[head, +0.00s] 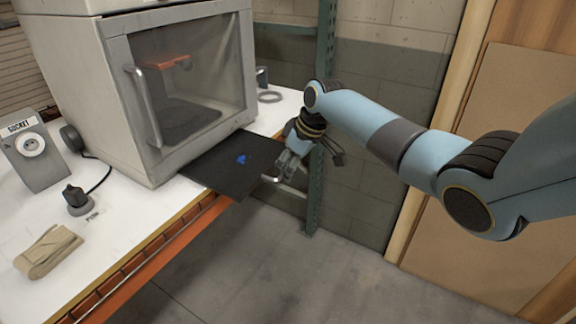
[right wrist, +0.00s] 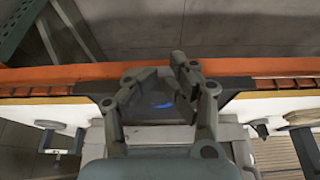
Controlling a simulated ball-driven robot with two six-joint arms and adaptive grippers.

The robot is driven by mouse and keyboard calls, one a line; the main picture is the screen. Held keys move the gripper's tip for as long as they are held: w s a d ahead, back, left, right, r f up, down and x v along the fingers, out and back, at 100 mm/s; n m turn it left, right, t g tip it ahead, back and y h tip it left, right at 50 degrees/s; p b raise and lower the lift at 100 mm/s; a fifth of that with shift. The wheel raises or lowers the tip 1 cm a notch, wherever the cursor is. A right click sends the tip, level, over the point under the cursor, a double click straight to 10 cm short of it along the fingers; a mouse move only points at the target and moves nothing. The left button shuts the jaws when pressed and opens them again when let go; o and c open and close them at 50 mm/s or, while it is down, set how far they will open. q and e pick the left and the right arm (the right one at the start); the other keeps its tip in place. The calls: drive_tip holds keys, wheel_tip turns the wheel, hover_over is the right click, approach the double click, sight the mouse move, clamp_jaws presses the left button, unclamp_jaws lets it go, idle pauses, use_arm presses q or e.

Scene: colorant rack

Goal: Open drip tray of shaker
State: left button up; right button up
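The shaker (head: 120,90) is a pale grey cabinet with a glazed door on the white bench. Its black drip tray (head: 215,178) sticks out from under the cabinet, past the bench's front edge, with a blue patch (head: 241,159) on it. My left gripper is not in view.
A socket box (head: 33,150), a plug (head: 76,199) and a folded tan cloth (head: 48,250) lie on the bench at left. A green rack post (head: 322,130) stands behind my right gripper. The floor in front of the bench is clear.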

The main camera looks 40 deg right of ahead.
drive_tip(key=o, duration=0.7)
drive_tip(key=shift+f, duration=0.1)
drive_tip(key=shift+o, duration=2.1)
drive_tip(key=shift+a+r, duration=0.2)
drive_tip(key=shift+r, duration=0.1)
drive_tip(key=shift+d+f, duration=0.1)
drive_tip(key=shift+d, duration=0.05)
drive_tip(key=v, duration=1.2)
